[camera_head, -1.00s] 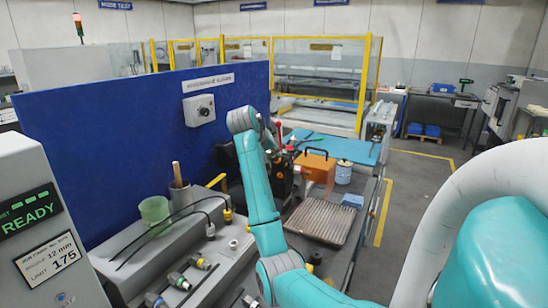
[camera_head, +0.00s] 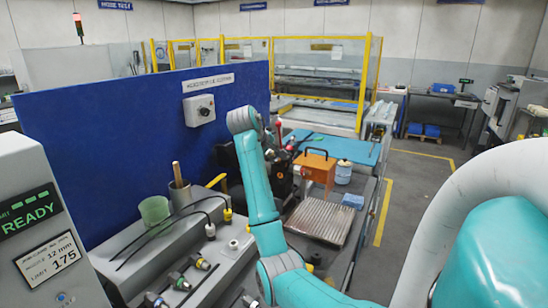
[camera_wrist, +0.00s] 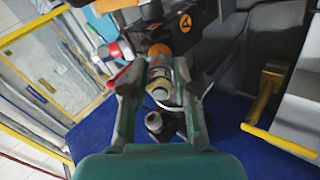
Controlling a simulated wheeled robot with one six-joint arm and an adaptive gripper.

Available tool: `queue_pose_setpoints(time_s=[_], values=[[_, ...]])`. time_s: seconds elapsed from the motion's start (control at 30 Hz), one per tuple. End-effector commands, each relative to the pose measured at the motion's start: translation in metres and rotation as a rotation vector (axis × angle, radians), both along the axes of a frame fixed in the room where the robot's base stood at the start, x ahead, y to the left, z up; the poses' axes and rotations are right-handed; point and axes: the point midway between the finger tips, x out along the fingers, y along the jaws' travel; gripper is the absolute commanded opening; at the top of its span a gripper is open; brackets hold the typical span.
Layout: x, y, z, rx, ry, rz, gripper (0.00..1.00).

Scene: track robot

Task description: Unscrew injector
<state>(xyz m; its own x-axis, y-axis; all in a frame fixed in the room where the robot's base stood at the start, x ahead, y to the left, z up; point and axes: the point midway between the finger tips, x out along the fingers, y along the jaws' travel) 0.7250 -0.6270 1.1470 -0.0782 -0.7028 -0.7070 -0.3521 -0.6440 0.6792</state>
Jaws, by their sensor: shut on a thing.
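In the wrist view, my gripper (camera_wrist: 157,74) has a finger on each side of a small cream and metallic cylindrical part, which I take to be the injector (camera_wrist: 161,87). The gripper is shut on it. An orange-brown collar (camera_wrist: 159,50) sits at the injector's far end, against a dark block (camera_wrist: 181,28) with an orange round mark. I cannot tell whether the injector is still threaded in. In the head view, my arm hides the gripper and the injector; part of a dark machine (camera_head: 284,178) shows beside the arm.
A dark cylindrical fitting (camera_wrist: 160,124) lies just below the injector in the wrist view. A red-and-white part (camera_wrist: 112,50) is left of the gripper. In the head view, an orange box (camera_head: 317,168) and a ribbed tray (camera_head: 320,220) stand right of my arm. A blue panel (camera_head: 110,140) stands left.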

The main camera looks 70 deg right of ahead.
Motion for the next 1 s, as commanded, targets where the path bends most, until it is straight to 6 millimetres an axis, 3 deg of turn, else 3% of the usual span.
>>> queue_pose_setpoints(time_s=[0.63, 1.0], values=[[-0.0001, 0.0003, 0.0003, 0.057, 0.509, 0.512, 0.0], [-0.0001, 0.0003, 0.0003, 0.064, 0.576, 0.58, 0.0]])
